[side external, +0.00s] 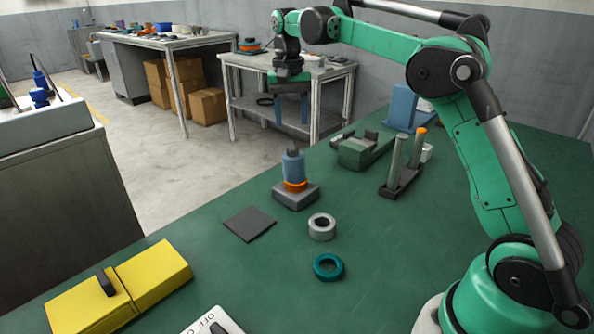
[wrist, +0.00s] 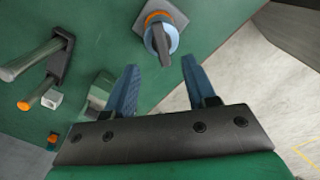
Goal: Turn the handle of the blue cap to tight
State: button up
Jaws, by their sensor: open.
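The blue cap (side external: 293,167) stands upright on a grey square base (side external: 296,197), with an orange ring (side external: 295,186) around its lower part. Its dark handle (side external: 293,148) is on top. In the wrist view the cap (wrist: 172,36) is seen from above, its dark handle (wrist: 161,42) lying across it. My gripper (side external: 291,112) hangs above the cap in the side view, fingers pointing down. In the wrist view my gripper (wrist: 159,67) is open and empty, its blue fingers apart. The cap lies beyond the fingertips, not between them.
A green clamp-like block (side external: 362,151) and a stand with two grey posts (side external: 403,165), one orange-tipped, stand right of the cap. A grey ring (side external: 321,227), a teal ring (side external: 328,267), a dark mat (side external: 249,223) and a yellow box (side external: 120,290) lie nearer the front.

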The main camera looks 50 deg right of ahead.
aim_at(292, 144)
jog(key=shift+w+a+f+n, duration=0.1)
jog(key=shift+a+f+n, duration=0.1)
jog(key=shift+n, duration=0.1)
jog(key=shift+d+f, duration=0.15)
jog(key=shift+f, duration=2.4)
